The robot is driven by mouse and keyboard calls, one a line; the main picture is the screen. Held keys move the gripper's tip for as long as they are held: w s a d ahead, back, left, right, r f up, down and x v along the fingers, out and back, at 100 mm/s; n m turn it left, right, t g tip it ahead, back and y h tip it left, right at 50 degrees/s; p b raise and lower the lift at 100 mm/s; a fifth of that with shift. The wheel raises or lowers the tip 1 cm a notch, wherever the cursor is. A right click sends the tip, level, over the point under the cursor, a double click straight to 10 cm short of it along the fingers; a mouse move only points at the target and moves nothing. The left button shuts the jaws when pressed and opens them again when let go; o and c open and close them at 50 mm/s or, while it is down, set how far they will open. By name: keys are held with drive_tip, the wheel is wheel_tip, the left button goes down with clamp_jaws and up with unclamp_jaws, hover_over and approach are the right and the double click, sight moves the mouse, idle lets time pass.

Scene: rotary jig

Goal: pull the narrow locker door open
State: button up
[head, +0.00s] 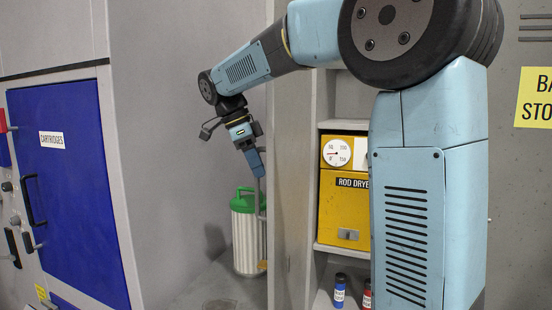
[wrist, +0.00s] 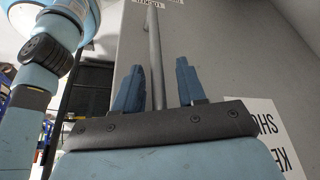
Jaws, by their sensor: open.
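In the wrist view, the narrow locker door (wrist: 205,50) is a broad grey panel, with part of a white sign at its lower right. Its handle (wrist: 155,50) is a long grey bar. My gripper (wrist: 160,80) is open, one blue finger on each side of the bar. The bar looks nearer the left finger; I cannot tell whether they touch. In the head view, my gripper (head: 257,170) points down above a green-topped canister, left of a grey upright.
The canister (head: 246,235) stands below my gripper in the head view. A yellow rod dryer (head: 342,205) sits on a shelf right of the grey upright (head: 290,200), with small bottles (head: 340,290) below. A blue cartridges door (head: 75,200) is at left.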

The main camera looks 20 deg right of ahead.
drive_tip(key=v, duration=1.3)
drive_tip(key=shift+w+r, duration=0.15)
drive_tip(key=shift+r, duration=0.15)
